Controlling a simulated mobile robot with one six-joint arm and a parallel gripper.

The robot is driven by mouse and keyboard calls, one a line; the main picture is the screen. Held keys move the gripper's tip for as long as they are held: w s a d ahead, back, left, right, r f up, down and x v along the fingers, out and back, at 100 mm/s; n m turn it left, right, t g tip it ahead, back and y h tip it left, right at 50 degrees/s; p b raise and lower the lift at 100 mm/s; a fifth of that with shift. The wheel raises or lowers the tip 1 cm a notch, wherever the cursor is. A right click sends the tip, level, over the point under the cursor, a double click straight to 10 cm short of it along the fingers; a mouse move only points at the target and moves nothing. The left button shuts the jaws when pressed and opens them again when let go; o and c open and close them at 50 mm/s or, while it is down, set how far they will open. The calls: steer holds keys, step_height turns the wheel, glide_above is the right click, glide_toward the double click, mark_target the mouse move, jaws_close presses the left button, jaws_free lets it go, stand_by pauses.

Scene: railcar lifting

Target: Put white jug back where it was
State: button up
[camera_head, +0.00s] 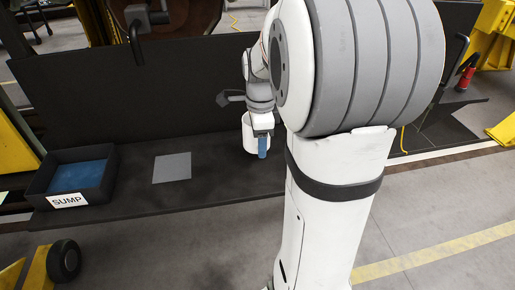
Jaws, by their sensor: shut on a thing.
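My gripper (263,131) hangs over the dark bench, left of my large white arm link. It is shut on the white jug (249,139), a small white vessel that shows just left of the fingers. A blue part (263,148) shows at the fingertips; I cannot tell whether it belongs to the jug or to the gripper. The jug looks roughly upright. Its far side and the grip itself are partly hidden, and I cannot tell whether its base touches the bench. A flat grey square (172,168) lies on the bench to the left, with nothing on it.
A black tray labelled SUMP (42,184), with a blue inside, stands at the bench's left end. A dark upright panel (85,95) runs behind the bench (215,184). The bench between the grey square and the jug is clear. My arm hides the bench's right part.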

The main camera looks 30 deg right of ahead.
steer(key=shift+f, duration=1.65)
steer(key=shift+s, duration=0.1)
steer(key=shift+f, duration=0.15)
steer(key=o, duration=1.4)
